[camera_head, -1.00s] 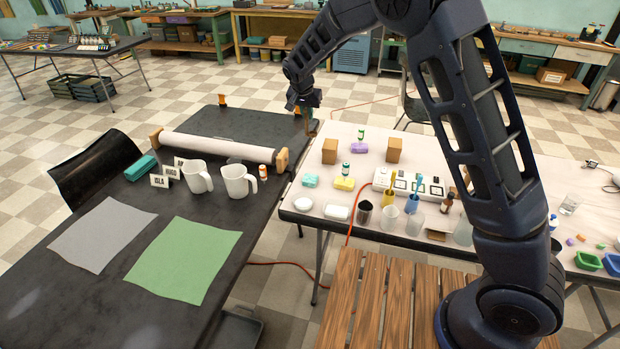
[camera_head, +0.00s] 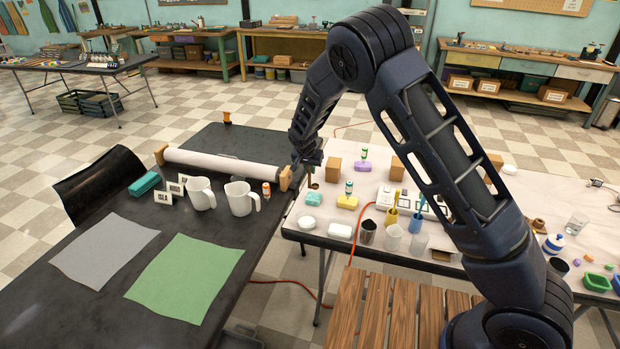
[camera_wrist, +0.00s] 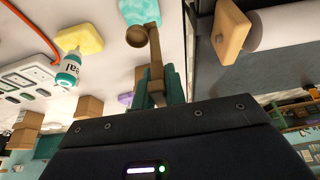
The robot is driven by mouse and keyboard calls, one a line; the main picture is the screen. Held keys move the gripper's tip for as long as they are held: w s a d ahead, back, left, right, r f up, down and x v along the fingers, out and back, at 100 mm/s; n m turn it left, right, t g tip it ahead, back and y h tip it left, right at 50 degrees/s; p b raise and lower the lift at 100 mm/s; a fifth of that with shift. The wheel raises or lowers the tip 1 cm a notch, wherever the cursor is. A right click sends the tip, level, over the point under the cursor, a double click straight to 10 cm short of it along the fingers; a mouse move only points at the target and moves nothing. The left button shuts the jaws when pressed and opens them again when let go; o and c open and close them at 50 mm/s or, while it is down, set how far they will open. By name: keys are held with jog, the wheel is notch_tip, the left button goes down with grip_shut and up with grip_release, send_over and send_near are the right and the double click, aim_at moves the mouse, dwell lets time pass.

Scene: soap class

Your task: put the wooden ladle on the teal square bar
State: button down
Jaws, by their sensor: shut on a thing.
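The wooden ladle is held in my gripper. In the wrist view the ladle (camera_wrist: 155,50) shows its round brown bowl and part of its handle between the teal fingers. The teal square bar (camera_head: 314,199) lies on the light table; in the wrist view the bar (camera_wrist: 138,11) is at the top edge, close to the ladle's bowl. My gripper (camera_head: 312,170) is just above and behind the bar in the head view, and its fingers (camera_wrist: 160,85) are shut on the ladle's handle. The ladle looks raised off the table; its exact height over the bar is unclear.
A yellow bar (camera_head: 347,202), a small teal-labelled bottle (camera_head: 349,187) and a wooden block (camera_head: 333,171) stand close on the right. The paper roll's wooden end (camera_head: 285,178) is close on the left. White bars (camera_head: 311,223) lie in front.

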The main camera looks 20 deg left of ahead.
aim_at(309, 174)
jog(key=shift+f, duration=2.1)
jog(key=shift+f, duration=0.15)
jog(key=c, duration=1.5)
grip_release()
jog(key=shift+o, duration=0.2)
jog(key=v, duration=1.2)
jog(key=shift+r, duration=0.25)
